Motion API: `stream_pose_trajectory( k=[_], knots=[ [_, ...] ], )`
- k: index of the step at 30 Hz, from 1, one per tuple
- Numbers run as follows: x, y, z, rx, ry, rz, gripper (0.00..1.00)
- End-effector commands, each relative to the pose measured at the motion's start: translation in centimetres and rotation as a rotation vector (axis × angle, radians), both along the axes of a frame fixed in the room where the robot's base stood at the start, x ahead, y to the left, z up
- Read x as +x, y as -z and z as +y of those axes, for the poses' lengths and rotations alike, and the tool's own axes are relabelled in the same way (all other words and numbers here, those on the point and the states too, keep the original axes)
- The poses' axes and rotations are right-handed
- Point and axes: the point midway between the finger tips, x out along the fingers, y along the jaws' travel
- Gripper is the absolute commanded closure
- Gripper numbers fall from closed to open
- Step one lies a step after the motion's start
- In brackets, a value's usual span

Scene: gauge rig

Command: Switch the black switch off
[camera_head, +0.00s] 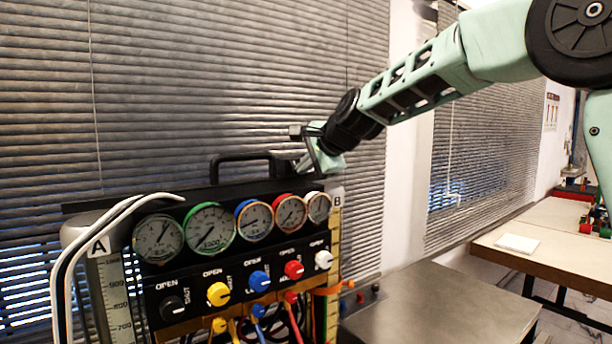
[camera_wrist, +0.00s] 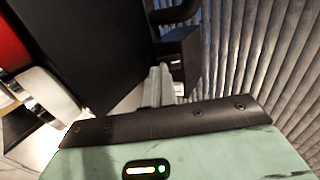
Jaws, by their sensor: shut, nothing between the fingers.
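The black switch (camera_head: 172,307) is a round knob at the left end of the gauge rig's row of knobs, below the leftmost gauge. OPEN is printed above it and SHUT to its right; I cannot clearly tell which way it points. My gripper (camera_head: 306,164) is above the right end of the rig's top edge, near the carry handle, far from the black switch. In the wrist view the fingers (camera_wrist: 158,86) are together with nothing between them, beside the rig's dark casing (camera_wrist: 85,45). The black switch does not show in the wrist view.
Yellow (camera_head: 218,294), blue (camera_head: 259,281), red (camera_head: 293,270) and white (camera_head: 323,260) knobs sit to its right, under several gauges. Pale curved hoses (camera_head: 70,255) and a scale marked A (camera_head: 112,290) stand left. The metal table (camera_head: 440,305) at right is largely clear.

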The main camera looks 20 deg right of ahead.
Motion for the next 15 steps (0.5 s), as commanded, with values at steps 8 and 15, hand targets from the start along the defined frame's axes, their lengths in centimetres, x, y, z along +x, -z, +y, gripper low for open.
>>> stream_pose_trajectory(
  k=[8,15],
  knots=[
    [0.2,0.5,0.1,0.011,0.001,-0.034,1.00],
    [0.3,-0.1,0.1,0.011,0.001,-0.036,1.00]
  ],
)
